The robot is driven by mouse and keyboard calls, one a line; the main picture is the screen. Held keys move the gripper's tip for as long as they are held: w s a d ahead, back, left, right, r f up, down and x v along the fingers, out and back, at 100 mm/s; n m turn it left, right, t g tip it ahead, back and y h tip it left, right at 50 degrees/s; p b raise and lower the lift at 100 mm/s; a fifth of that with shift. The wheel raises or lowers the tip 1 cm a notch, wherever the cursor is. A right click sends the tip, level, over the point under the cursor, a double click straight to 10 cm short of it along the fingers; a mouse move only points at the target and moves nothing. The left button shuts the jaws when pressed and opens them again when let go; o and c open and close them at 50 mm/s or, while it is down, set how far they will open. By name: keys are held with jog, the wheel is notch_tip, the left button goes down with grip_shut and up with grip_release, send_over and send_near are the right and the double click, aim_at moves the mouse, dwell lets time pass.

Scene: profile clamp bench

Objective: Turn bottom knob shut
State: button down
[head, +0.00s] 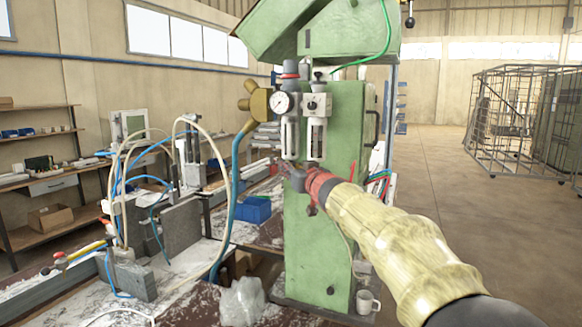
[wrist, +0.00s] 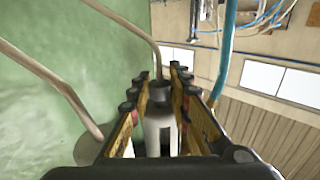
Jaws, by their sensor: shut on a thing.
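The air unit on the green machine has a round gauge (head: 282,103) and two pale bowls, a left bowl (head: 290,138) and a right bowl (head: 316,138). My gripper (head: 288,168) is just under the left bowl, reaching in from the lower right. It hides the left bowl's underside, so the bottom knob is not visible in the head view. In the wrist view, the two fingers of my gripper (wrist: 160,78) stand close on either side of a pale grey cylindrical piece (wrist: 159,130) with a dark end. The gripper is shut on this piece, which appears to be the bottom knob.
The green machine body (head: 312,235) stands right behind the gripper. A blue hose (head: 233,185) hangs left of the unit. The right floor is open.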

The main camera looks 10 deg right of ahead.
jog(key=c, duration=1.6)
grip_release()
jog(key=shift+c, duration=0.2)
jog(key=shift+s, duration=0.1)
jog(key=s+d, duration=0.1)
jog(key=s, duration=1)
jog(key=shift+s+d, duration=0.35)
jog(key=shift+d, duration=0.05)
